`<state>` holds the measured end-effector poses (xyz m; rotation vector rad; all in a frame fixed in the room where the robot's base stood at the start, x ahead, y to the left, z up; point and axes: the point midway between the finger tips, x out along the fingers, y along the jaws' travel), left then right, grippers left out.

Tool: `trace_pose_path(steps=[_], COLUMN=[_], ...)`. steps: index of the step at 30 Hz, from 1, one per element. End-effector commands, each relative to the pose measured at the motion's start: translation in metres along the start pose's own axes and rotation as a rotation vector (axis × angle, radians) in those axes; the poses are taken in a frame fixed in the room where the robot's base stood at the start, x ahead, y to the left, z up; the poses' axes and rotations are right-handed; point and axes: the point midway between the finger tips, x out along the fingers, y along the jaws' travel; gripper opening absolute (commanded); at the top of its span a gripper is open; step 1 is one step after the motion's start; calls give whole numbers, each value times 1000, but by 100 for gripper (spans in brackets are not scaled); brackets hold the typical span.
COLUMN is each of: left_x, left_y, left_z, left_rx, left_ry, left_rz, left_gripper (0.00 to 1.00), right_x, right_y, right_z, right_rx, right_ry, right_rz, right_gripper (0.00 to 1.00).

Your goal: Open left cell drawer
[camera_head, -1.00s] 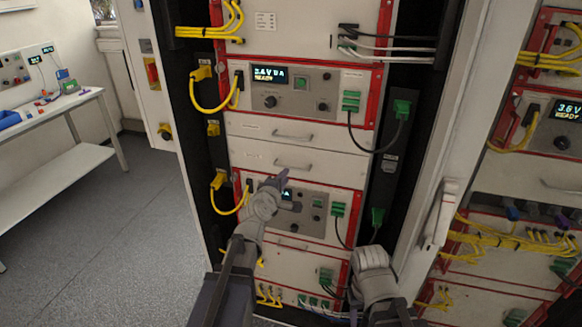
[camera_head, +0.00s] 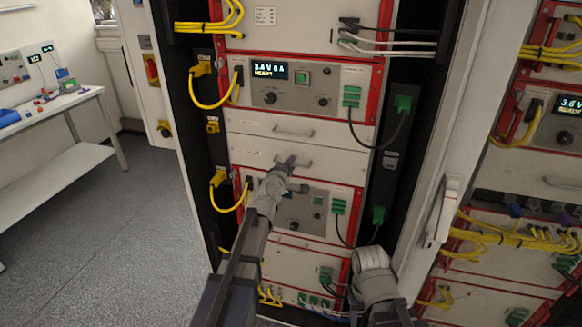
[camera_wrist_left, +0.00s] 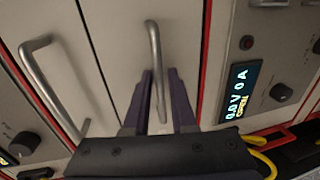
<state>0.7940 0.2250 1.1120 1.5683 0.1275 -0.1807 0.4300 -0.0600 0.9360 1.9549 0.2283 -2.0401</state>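Two plain drawer fronts with bar handles sit one above the other in the middle rack in the head view. The upper drawer handle (camera_head: 293,133) is clear. The lower drawer handle (camera_head: 304,164) is partly covered by my left gripper (camera_head: 286,162). In the left wrist view, that handle (camera_wrist_left: 154,45) stands between the two purple fingers of my left gripper (camera_wrist_left: 160,95), with a gap showing beside it. The fingers look open around the bar. The other handle (camera_wrist_left: 35,75) is to the left there. Both drawers look closed. My right arm shows, but its gripper is hidden.
A cycler unit with a lit display (camera_head: 269,70) is above the drawers; another unit's display (camera_wrist_left: 241,90) is beside the held-side drawer. Yellow cables (camera_head: 213,97) and green-plug cables (camera_head: 403,108) flank the rack. An open door edge (camera_head: 440,200) stands right.

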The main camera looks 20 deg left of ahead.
Motion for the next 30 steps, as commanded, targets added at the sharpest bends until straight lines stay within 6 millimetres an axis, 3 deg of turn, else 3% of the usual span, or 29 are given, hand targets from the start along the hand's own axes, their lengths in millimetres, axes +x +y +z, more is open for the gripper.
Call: trace_pose_path(steps=[4, 10, 30], left_x=[-1, -1, -1], left_y=[0, 0, 0], left_z=[0, 0, 0], left_rx=[0, 0, 0], left_ry=[0, 0, 0], left_rz=[0, 0, -1], left_gripper=[22, 0, 0], right_x=[0, 0, 0], right_y=[0, 0, 0], right_z=[0, 0, 0], right_rx=[0, 0, 0], right_ry=[0, 0, 0], right_rz=[0, 0, 0], right_gripper=[50, 50, 50])
